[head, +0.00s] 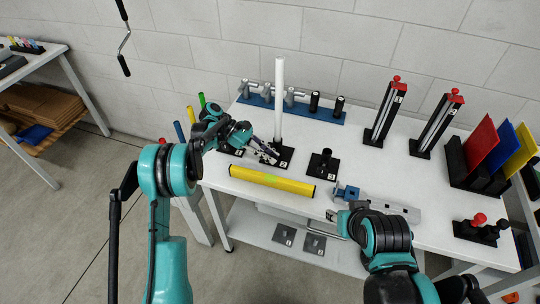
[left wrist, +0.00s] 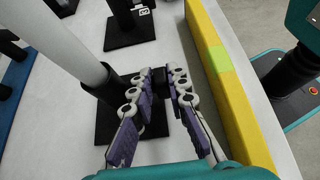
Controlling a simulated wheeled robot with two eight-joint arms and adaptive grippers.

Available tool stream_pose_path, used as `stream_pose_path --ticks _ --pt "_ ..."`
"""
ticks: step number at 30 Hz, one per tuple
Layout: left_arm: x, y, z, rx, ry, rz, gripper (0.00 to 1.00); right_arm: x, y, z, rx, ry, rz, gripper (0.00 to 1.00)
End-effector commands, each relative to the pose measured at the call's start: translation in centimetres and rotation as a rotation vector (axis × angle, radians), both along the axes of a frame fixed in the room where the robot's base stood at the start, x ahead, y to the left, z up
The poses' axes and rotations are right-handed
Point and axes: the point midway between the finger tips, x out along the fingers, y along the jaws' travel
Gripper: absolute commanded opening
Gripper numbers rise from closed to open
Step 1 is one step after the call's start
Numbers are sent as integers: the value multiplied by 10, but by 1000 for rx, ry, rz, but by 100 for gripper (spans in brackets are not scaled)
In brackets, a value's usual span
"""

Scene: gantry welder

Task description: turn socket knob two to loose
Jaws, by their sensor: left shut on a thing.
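Socket two (head: 286,154) is a black holder on a square base marked 2, with a tall white tube (head: 279,95) upright in it. My left gripper (head: 268,153) reaches it from the left, low beside the tube. In the left wrist view the tube (left wrist: 58,42) enters the black socket at left. There my left gripper (left wrist: 160,88) has its purple-padded fingers closed around the socket's dark side knob (left wrist: 161,77). The fingers partly hide the knob, so its turn angle cannot be read. My right gripper (head: 343,214) is low by the table's front edge; its fingers are unclear.
A yellow bar (head: 272,181) lies along the front edge, close to my left gripper. Socket three (head: 323,164) stands empty to the right. A blue rack (head: 305,108) is behind.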

Motion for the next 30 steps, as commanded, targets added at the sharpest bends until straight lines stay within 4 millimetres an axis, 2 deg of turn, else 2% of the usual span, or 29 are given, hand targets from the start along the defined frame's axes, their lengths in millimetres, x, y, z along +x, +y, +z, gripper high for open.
stream_pose_path --ticks 10,14,24,30 --pt "0 1 0 1 0 1 24 0 0 0 0 0 0 40" --pt "3 8 5 1 -1 2 24 0 0 0 0 0 0 40" --pt "22 65 42 0 1 4 24 0 0 0 0 0 0 40" --pt "30 90 58 0 1 3 24 0 0 0 0 0 0 40"
